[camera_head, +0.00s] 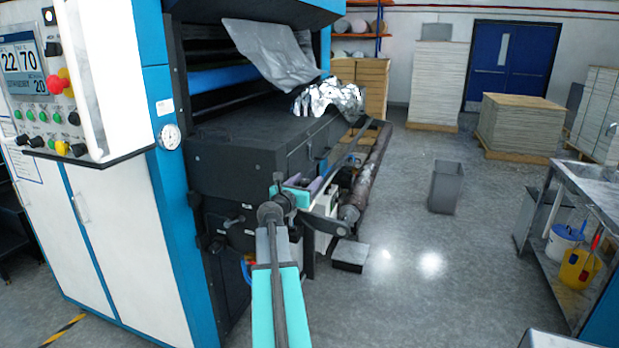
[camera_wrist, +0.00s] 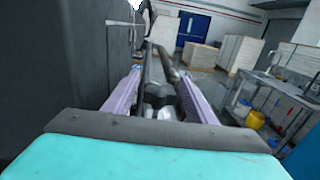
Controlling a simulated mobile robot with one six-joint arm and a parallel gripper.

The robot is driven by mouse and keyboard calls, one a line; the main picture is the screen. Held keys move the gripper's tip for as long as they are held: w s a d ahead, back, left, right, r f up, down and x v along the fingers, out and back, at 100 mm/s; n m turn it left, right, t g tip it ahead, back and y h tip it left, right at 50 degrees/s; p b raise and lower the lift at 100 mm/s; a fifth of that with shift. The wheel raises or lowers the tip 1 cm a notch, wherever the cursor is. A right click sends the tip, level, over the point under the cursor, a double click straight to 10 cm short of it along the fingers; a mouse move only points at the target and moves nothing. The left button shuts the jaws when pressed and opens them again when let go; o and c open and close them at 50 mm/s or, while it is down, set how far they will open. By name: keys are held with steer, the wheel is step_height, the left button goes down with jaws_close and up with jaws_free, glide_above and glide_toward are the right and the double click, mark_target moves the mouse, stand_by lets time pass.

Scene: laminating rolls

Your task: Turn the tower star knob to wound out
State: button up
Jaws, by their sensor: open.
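My gripper (camera_wrist: 160,73) is open, with one lilac finger on each side of the wrist view. A dark lobed part (camera_wrist: 157,92), which looks like the star knob, shows between the fingers, with a gap to each. A pale round piece shows just below it. I cannot tell how far the knob is turned. In the head view my gripper (camera_head: 308,187) is beside the right front corner of the dark machine body (camera_head: 250,160). There the knob is not clearly seen, as my own wrist and fingers are in front of that spot.
A long bar and a brown roller (camera_head: 372,165) run back along the machine's right side. The control panel (camera_head: 40,85) is at the left. A grey bin (camera_head: 445,187) stands on the open floor. A metal sink bench (camera_head: 590,190) is at the right.

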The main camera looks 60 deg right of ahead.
steer(key=shift+w+d, duration=0.1)
steer(key=shift+d, duration=1.25)
steer(key=c, duration=1)
steer(key=shift+c, duration=0.2)
steer(key=shift+w+a+r+n+t+p, duration=0.1)
steer(key=shift+w+n+t+p, duration=0.05)
steer(key=shift+n+t+p, duration=0.8)
steer(key=shift+w+n+t+y+p, duration=0.2)
steer(key=shift+n+t+y+p, duration=0.25)
steer(key=shift+t, duration=0.7)
steer(key=shift+w+a+n+t+y+p, duration=0.1)
steer(key=shift+w+n+t+y+p, duration=0.15)
steer(key=shift+n+t+p, duration=0.4)
steer(key=shift+w+a+n+t+y+p, duration=0.15)
steer(key=shift+n+t+y+p, duration=0.2)
steer(key=shift+t, duration=0.5)
steer(key=shift+w+n+t+y+p, duration=0.15)
steer(key=shift+n+t+y+p, duration=0.25)
steer(key=shift+t, duration=0.3)
